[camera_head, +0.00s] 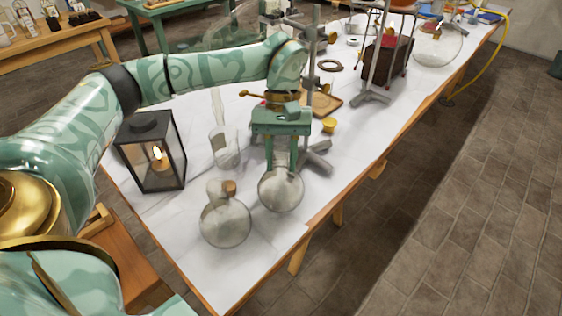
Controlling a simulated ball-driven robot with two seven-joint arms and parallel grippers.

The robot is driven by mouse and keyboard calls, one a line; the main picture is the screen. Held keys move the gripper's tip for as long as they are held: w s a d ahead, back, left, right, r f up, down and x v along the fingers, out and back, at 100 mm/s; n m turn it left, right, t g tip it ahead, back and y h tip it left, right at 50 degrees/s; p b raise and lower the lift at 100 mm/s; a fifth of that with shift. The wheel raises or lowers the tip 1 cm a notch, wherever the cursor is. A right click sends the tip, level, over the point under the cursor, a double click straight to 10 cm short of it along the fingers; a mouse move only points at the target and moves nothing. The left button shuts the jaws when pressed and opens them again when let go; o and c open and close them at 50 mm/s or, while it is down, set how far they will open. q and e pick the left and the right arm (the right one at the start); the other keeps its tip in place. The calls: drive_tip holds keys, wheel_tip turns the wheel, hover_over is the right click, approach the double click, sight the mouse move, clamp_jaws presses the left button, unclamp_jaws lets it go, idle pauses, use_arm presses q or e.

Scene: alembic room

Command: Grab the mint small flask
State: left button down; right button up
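No flask in view stands out as mint; the glass looks clear and greyish. A small round flask (281,192) is on the white-covered table, directly under my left gripper (281,165). The gripper points down, and its two green fingers are apart, one on each side of the flask's neck. The neck is mostly hidden, so I cannot tell whether the fingers touch it. A second round flask (226,224) with a cork stopper (229,187) stands just left and nearer. A slim glass vessel (224,150) stands behind it. My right gripper is not in view.
A black lantern (153,150) with a lit candle stands left on the table (250,262). Metal stands, a yellow cup (329,125) and a wooden tray (325,103) lie behind the gripper. The table's right edge is close to the flasks. Open floor (470,200) lies right.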

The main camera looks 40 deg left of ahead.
use_arm(q)
drive_tip(key=shift+s+f, duration=0.1)
drive_tip(key=shift+f, duration=0.15)
